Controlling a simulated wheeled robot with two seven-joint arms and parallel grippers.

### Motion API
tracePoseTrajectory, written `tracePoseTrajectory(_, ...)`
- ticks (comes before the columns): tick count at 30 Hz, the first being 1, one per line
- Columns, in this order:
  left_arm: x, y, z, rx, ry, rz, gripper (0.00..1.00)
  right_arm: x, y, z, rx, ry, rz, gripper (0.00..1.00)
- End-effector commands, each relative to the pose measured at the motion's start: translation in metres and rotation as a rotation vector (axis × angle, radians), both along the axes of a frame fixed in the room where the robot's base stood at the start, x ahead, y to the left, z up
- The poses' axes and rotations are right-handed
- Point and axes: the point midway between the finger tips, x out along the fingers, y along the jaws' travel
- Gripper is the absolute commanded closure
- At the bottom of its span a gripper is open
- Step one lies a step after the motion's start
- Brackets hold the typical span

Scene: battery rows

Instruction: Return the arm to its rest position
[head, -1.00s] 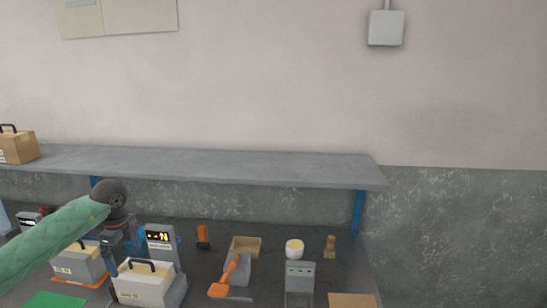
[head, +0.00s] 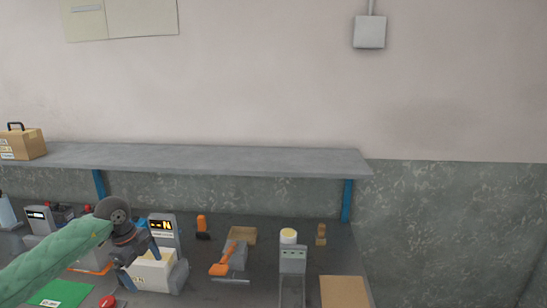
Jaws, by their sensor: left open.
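My left arm, in a green quilted sleeve, comes in from the left in the head view. Its left gripper (head: 138,262) points down and is open, with dark blue-grey fingers. Behind and between the fingers stands a cream battery box (head: 155,275) in a grey charger whose display (head: 161,226) shows a lit "N". The gripper hides part of the box, and I cannot tell whether the fingers touch it. My right gripper is out of view.
A grey shelf (head: 220,159) runs above the bench, with a cardboard box (head: 22,144) at its left end. A green mat (head: 62,293) and red button (head: 107,301) lie in front.

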Motion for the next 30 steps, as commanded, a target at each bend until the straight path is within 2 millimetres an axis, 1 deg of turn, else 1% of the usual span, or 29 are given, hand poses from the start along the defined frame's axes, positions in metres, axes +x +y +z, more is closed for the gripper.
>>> tracePoseTrajectory(1, -0.002, -0.013, -0.005, -0.039, -0.01, -0.025, 0.0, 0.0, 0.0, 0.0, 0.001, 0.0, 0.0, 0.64)
tracePoseTrajectory(2, -0.002, -0.021, -0.007, -0.065, -0.018, -0.041, 0.0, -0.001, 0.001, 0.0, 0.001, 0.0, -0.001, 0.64)
tracePoseTrajectory(5, -0.006, -0.052, -0.013, -0.166, -0.051, -0.099, 0.0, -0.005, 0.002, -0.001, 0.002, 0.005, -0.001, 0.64)
tracePoseTrajectory(8, -0.012, -0.09, -0.018, -0.299, -0.099, -0.16, 0.0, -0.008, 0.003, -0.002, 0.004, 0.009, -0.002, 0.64)
tracePoseTrajectory(9, -0.016, -0.108, -0.019, -0.363, -0.123, -0.187, 0.0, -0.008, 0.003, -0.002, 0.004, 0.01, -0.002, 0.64)
tracePoseTrajectory(11, -0.022, -0.136, -0.019, -0.468, -0.166, -0.224, 0.0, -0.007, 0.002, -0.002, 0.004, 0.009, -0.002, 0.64)
tracePoseTrajectory(12, -0.026, -0.155, -0.017, -0.544, -0.199, -0.242, 0.0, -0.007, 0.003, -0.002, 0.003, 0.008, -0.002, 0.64)
tracePoseTrajectory(15, -0.038, -0.197, -0.007, -0.734, -0.289, -0.269, 0.0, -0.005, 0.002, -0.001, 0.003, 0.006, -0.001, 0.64)
tracePoseTrajectory(18, -0.048, -0.232, 0.008, -0.922, -0.393, -0.259, 0.0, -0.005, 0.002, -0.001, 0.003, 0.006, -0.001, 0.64)
tracePoseTrajectory(21, -0.057, -0.257, 0.026, -1.094, -0.503, -0.208, 0.0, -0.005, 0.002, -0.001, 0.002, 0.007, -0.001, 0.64)
tracePoseTrajectory(24, -0.062, -0.269, 0.044, -1.239, -0.615, -0.117, 0.0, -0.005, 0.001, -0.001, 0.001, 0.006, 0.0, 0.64)
tracePoseTrajectory(27, -0.064, -0.272, 0.058, -1.356, -0.724, 0.012, 0.0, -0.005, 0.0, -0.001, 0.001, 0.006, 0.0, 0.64)
tracePoseTrajectory(30, -0.065, -0.265, 0.067, -1.435, -0.822, 0.173, 0.0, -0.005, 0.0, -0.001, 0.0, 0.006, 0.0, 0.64)
